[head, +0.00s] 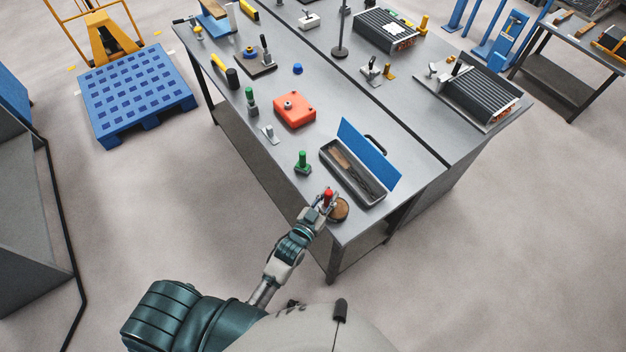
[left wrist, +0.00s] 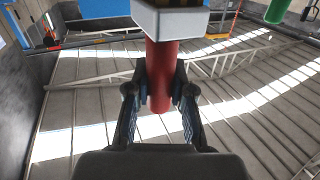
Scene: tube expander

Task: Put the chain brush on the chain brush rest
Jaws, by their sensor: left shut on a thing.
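A red-handled tool (head: 328,194), which I take to be the chain brush, is upright in my left gripper (head: 326,205) at the near corner of the grey workbench. In the left wrist view, both fingers of my left gripper (left wrist: 160,98) are closed around its red cylindrical handle (left wrist: 162,65). A pale grey block (left wrist: 170,20) sits at the handle's end, cut off by the top edge. A round brown piece (head: 340,210) is close beside the gripper; I cannot tell whether it is the chain brush rest. My right gripper is not in view.
An open grey toolbox (head: 335,170) with a blue lid (head: 368,155) stands just beyond the gripper. A green-handled piece (head: 302,162), a small metal bracket (head: 270,134) and a red-orange box (head: 294,110) stand along the left edge. Bare bench top lies between them.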

